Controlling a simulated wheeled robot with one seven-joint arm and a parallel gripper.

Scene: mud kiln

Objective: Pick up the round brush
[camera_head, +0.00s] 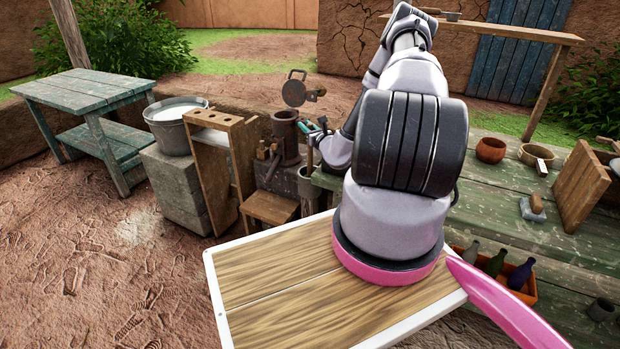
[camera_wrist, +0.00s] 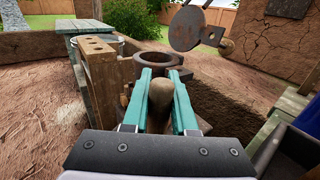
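My gripper (camera_wrist: 165,72) has two teal fingers, one on each side of a rounded tan wooden handle end (camera_wrist: 160,98). The handle nearly fills the gap, but I cannot tell whether both fingers press on it. The handle may belong to the round brush; no bristles show. In the head view my gripper (camera_head: 309,129) is past the board, above a thin wooden stick (camera_head: 310,156) over a small metal can (camera_head: 307,184). A brush-like tool (camera_head: 536,203) with a wooden knob lies on the green table at the right.
A dark metal cylinder (camera_head: 286,136) with a raised round lid (camera_head: 295,88) stands close to my gripper. A wooden rack (camera_head: 215,121) and a bucket (camera_head: 174,125) are left of it. The green table (camera_head: 490,205) holds bowls, a crate and bottles.

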